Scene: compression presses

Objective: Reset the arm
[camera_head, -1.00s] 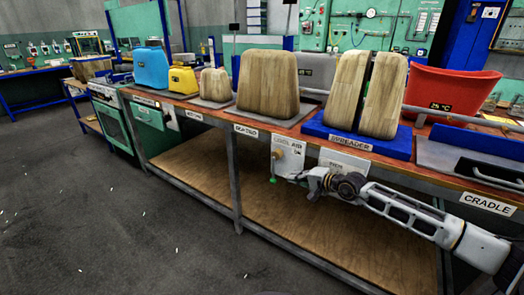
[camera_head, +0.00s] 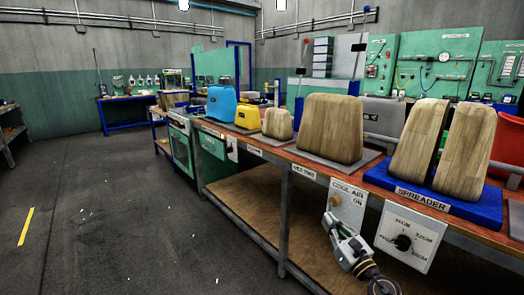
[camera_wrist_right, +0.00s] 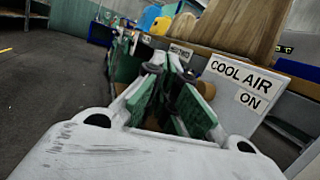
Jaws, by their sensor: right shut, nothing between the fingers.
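My right gripper (camera_head: 333,222) is at the bench front, in front of the lower part of the white COOL AIR ON panel (camera_head: 350,202). I cannot tell whether it touches the panel. In the right wrist view its green-padded fingers (camera_wrist_right: 170,62) are shut with nothing between them, and the panel (camera_wrist_right: 245,85) stands to their right. My right arm runs down and out of the bottom of the head view. My left gripper is not in view.
A white dial panel (camera_head: 407,240) hangs right of the arm. Wooden pads stand on the blue SPREADER base (camera_head: 440,203). A large wooden block (camera_head: 332,128), a yellow device (camera_head: 247,116) and a blue device (camera_head: 221,103) line the bench. The floor (camera_head: 120,220) at left is open.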

